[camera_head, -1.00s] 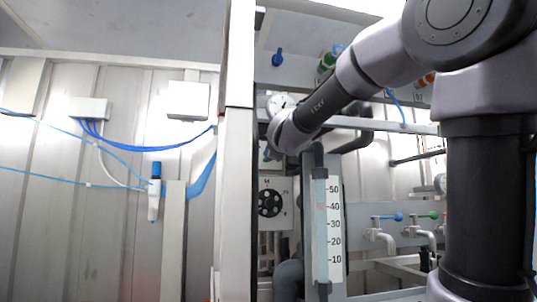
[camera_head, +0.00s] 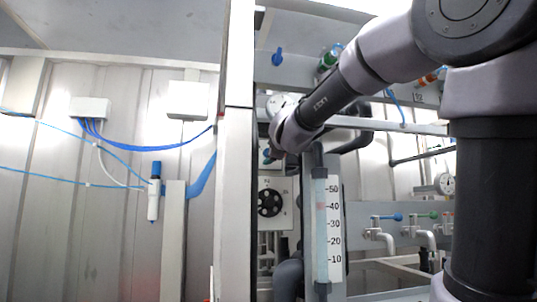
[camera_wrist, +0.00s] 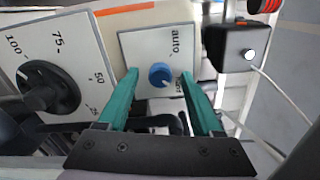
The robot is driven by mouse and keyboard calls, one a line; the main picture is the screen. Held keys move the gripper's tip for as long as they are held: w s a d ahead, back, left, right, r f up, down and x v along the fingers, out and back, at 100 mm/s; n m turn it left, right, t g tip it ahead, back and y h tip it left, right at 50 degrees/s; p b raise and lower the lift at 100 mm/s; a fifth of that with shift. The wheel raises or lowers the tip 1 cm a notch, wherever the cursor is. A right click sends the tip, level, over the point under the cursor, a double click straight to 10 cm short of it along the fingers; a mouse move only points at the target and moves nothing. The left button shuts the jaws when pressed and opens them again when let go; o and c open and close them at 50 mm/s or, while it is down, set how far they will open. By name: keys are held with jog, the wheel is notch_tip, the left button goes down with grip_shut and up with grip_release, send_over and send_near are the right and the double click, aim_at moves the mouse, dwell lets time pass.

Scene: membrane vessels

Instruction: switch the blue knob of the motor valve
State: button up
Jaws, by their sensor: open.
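The blue knob (camera_wrist: 160,75) shows in the wrist view on a pale plate (camera_wrist: 150,45) marked "auto", with other lettering partly covered by a finger. My gripper (camera_wrist: 160,78) is open, with one green finger to the left of the knob and one to the right in the picture. I see no contact with the knob, and the depth between the fingertips and the plate is hard to tell. In the head view my arm reaches toward the panel, and the gripper is mostly hidden behind the wrist.
A black dial (camera_wrist: 48,88) with a numbered scale is left of the knob plate. A dark box (camera_wrist: 240,47) with a cable stands at the right. In the head view, a flow gauge (camera_head: 327,230) is close below my arm, and taps (camera_head: 380,230) are farther right.

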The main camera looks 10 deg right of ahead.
jog(key=s, duration=0.9)
jog(key=shift+f, duration=0.1)
jog(key=s+d+f+n+g, duration=0.2)
jog(key=s+f+n+g, duration=0.1)
jog(key=f, duration=0.6)
jog(key=s+d+f+n+g+y, duration=0.1)
jog(key=s+d+f+n+g, duration=0.1)
jog(key=s+f+n+g, duration=0.2)
jog(key=s+d+f+n+g+y, duration=0.1)
jog(key=s+f+n+g, duration=0.3)
jog(key=f, duration=1)
jog(key=s+d+n, duration=0.1)
jog(key=s+n, duration=0.2)
jog(key=n, duration=0.2)
jog(key=shift+f, duration=0.35)
